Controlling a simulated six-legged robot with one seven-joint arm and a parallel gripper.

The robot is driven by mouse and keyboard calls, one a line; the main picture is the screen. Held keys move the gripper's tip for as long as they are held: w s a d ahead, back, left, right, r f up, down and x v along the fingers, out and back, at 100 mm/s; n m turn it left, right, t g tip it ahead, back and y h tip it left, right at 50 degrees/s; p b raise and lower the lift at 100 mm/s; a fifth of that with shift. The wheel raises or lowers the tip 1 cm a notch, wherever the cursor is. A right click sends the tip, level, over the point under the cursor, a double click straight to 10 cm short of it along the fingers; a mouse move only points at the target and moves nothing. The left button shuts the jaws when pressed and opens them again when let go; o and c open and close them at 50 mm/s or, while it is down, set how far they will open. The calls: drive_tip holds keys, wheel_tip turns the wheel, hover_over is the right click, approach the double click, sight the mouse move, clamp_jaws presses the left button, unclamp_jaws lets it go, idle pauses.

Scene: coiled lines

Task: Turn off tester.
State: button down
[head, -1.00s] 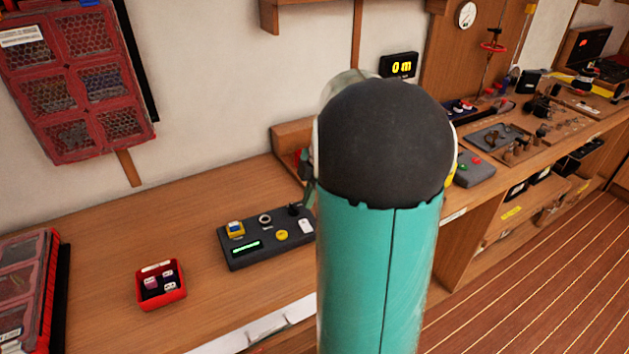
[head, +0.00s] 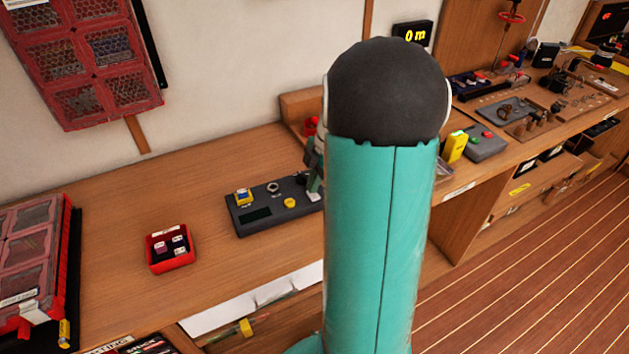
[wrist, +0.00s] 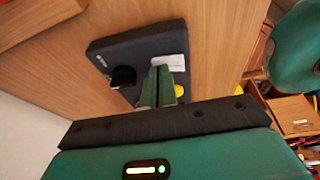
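The tester (head: 262,222) is a dark grey box on the wooden bench. It has a yellow-and-blue part, a round socket, a yellow button (head: 290,202) and a display (head: 257,214) that is dark. My gripper (head: 316,186) is at its right end, partly hidden behind my teal arm. In the wrist view the tester (wrist: 110,50) shows a black knob (wrist: 123,77), a white part (wrist: 172,62) and part of the yellow button (wrist: 179,90). My gripper (wrist: 159,72) has its fingers together, with the tips beside the white part; I cannot tell whether they touch it.
A small red box (head: 155,262) with labelled pieces stands left of the tester. A red organiser (head: 30,262) lies at far left. White paper (head: 230,312) is below the bench edge. Right of my arm are a yellow device (head: 455,147) and a grey button box (head: 485,143).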

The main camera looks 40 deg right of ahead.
drive_tip(key=shift+s, duration=0.1)
drive_tip(key=shift+s+a+r, duration=0.1)
drive_tip(key=shift+s+a, duration=0.2)
drive_tip(key=shift+s, duration=0.35)
